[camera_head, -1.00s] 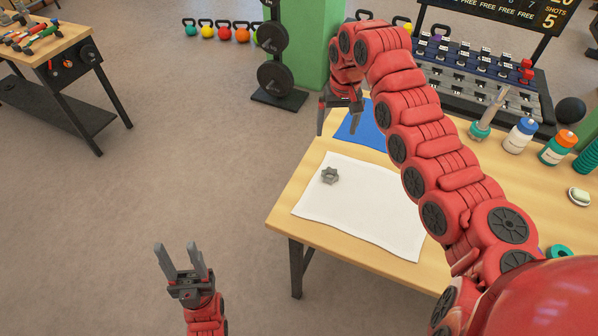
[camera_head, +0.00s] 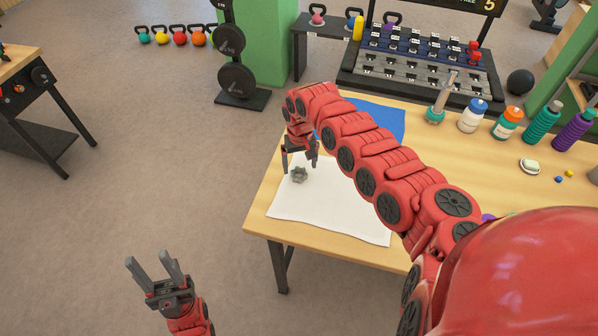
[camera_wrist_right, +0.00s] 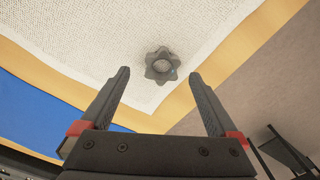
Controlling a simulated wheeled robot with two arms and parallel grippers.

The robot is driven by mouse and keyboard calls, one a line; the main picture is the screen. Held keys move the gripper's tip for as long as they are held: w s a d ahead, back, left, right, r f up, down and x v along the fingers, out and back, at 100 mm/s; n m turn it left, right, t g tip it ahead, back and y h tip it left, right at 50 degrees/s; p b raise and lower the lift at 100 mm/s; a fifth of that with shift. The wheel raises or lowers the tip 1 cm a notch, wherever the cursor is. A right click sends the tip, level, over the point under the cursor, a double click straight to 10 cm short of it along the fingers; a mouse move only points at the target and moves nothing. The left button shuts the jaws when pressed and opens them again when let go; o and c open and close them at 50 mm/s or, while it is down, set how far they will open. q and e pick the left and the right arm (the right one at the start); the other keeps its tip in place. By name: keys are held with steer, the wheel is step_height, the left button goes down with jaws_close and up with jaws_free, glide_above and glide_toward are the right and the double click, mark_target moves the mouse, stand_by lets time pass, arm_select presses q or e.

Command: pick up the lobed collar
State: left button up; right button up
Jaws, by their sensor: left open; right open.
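The lobed collar (camera_head: 300,174) is a small grey ring with rounded lobes. It lies on the white cloth (camera_head: 325,218) near its left edge. In the right wrist view the collar (camera_wrist_right: 162,66) lies on the cloth beyond the fingertips, roughly centred between them, and its hole shows. My right gripper (camera_head: 300,169) is open and empty, above and just behind the collar; its open fingers also show in the right wrist view (camera_wrist_right: 160,75). My left gripper (camera_head: 152,258) is open and empty, over the floor left of the table.
A dumbbell rack (camera_head: 420,75) stands behind. My right arm crosses above the table.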

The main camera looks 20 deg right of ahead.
mark_target(299, 170)
step_height(299, 170, down, 3)
steer(key=shift+a+f, duration=0.1)
steer(key=shift+f, duration=0.05)
steer(key=shift+c, duration=0.2)
jaws_close()
stand_by(0.5)
